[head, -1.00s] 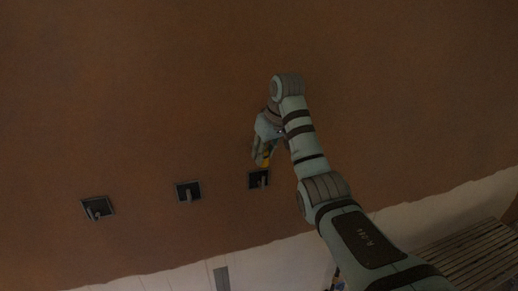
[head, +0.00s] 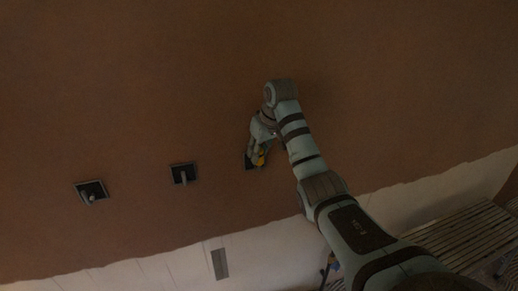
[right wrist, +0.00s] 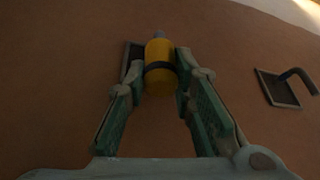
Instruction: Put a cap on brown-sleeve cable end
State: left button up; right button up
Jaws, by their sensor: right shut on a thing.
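My right gripper (head: 255,152) is shut on a yellow cap (head: 260,158) with a dark band. The cap also shows between the fingertips in the right wrist view (right wrist: 160,68). It is right in front of the rightmost wall box (head: 248,162), which it and the fingers partly hide. A small bluish piece (right wrist: 158,35) shows just past the cap's far end; I cannot tell whether it is inside the cap. Cable ends stick out of the middle box (head: 184,176) and the left box (head: 90,197). Sleeve colours are too dim to tell. My left gripper is not in view.
The boxes are set in a brown plastered wall (head: 150,90). Below the plaster is a pale strip with a grey plate (head: 220,263). A slatted wooden surface (head: 455,240) lies at the lower right. A neighbouring box (right wrist: 278,88) with a bent dark cable shows in the wrist view.

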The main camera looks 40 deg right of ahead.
jog(key=shift+s, duration=0.1)
dwell(0.3)
jog(key=shift+f, duration=0.4)
jog(key=o, duration=0.9)
notch_tip(320, 180, up, 10)
jog(key=shift+a, duration=0.1)
jog(key=shift+f, duration=0.1)
